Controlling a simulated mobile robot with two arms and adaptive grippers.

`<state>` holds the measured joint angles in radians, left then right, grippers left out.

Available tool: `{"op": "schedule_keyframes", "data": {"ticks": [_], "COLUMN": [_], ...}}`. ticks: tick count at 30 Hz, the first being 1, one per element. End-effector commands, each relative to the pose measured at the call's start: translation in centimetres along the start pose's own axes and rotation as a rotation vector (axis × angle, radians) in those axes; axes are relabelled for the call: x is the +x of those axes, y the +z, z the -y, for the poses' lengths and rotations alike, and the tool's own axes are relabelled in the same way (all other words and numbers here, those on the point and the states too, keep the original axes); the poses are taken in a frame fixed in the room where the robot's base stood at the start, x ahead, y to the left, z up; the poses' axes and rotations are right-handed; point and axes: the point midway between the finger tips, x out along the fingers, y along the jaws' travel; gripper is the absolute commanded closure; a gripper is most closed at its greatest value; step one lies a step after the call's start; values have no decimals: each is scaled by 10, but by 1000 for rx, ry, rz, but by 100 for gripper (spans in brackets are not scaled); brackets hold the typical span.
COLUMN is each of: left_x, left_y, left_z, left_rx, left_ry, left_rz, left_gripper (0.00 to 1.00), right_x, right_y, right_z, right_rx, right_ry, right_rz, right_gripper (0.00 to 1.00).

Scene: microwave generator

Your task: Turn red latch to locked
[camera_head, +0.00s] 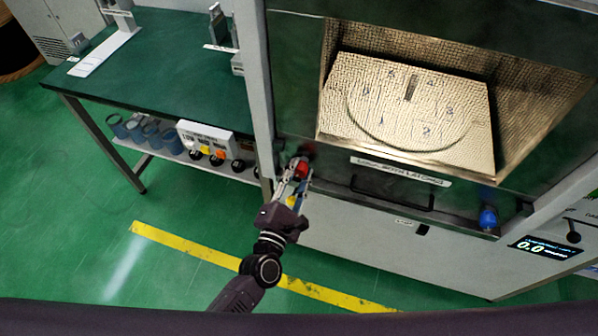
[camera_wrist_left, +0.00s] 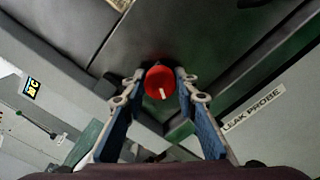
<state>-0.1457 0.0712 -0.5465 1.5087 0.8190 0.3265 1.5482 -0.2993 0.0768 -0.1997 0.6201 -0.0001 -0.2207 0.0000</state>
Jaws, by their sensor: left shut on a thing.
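The red latch (camera_head: 302,168) is a round red knob at the lower left corner of the large machine's door frame. In the left wrist view the red latch (camera_wrist_left: 160,82) shows a short white mark pointing down and slightly right. My left gripper (camera_head: 294,178) reaches up to it from below, and its fingertips (camera_wrist_left: 158,80) sit on either side of the knob, shut on it. Part of the latch is hidden by the fingers in the head view. My right gripper is not in view.
A blue knob (camera_head: 488,218) sits at the lower right of the door frame. A dark handle (camera_head: 392,192) lies between the two knobs. A green bench (camera_head: 165,60) stands left of the machine, with a control box (camera_head: 207,138) on its lower shelf. The floor in front is clear.

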Motion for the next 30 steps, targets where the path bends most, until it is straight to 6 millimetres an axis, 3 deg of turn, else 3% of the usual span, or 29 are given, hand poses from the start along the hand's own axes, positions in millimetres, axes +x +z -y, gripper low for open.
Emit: {"op": "schedule_keyframes", "data": {"ticks": [11, 30], "left_x": [0, 0], "left_y": [0, 0], "left_z": [0, 0], "left_rx": [88, 652], "left_ry": [0, -1], "left_rz": [0, -1], "left_gripper": [97, 97], "right_x": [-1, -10], "right_y": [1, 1], "right_z": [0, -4], "right_rx": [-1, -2], "right_ry": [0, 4], "right_rz": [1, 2], "right_gripper": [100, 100]}}
